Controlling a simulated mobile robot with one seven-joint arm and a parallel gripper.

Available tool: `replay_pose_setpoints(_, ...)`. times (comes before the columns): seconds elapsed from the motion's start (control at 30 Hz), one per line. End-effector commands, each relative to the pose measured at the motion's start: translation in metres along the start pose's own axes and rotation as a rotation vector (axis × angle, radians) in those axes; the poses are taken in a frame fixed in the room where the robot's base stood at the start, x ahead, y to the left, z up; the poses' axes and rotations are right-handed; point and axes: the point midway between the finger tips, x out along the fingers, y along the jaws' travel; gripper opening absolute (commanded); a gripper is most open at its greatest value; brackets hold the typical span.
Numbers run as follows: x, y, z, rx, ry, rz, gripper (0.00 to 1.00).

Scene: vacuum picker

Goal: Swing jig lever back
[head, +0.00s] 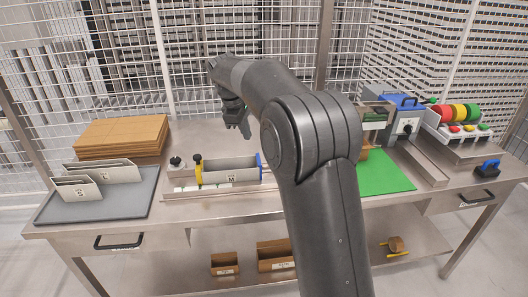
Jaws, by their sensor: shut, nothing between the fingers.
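A long grey metal jig (231,173) marked "M" sits at the middle of the bench, left of my arm. A yellow lever (199,172) with a dark knob stands nearly upright at its left end. A blue plate (259,164) is at its right end. My gripper (245,134) is shut and empty, pointing down above and behind the right part of the jig. It is apart from the lever, to the right of it and higher. My arm crosses the middle of the view and hides the bench right of the jig.
A grey mat (143,209) with standing cards and a cardboard stack (122,135) are at left. A small black-knobbed part (176,163) stands close left of the lever. At right are a green mat (393,181), a grey machine (402,128) and colored rolls (458,112). Wire fencing stands behind.

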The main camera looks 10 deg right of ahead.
Motion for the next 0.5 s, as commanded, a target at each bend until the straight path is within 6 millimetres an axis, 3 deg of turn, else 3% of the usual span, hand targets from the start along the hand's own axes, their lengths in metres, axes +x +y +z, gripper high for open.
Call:
replay_pose_setpoints(0.37,0.002,0.000,0.000,-0.001,-0.001,-0.001,0.00)
replay_pose_setpoints(0.5,0.015,0.000,0.000,-0.001,-0.003,-0.002,0.00)
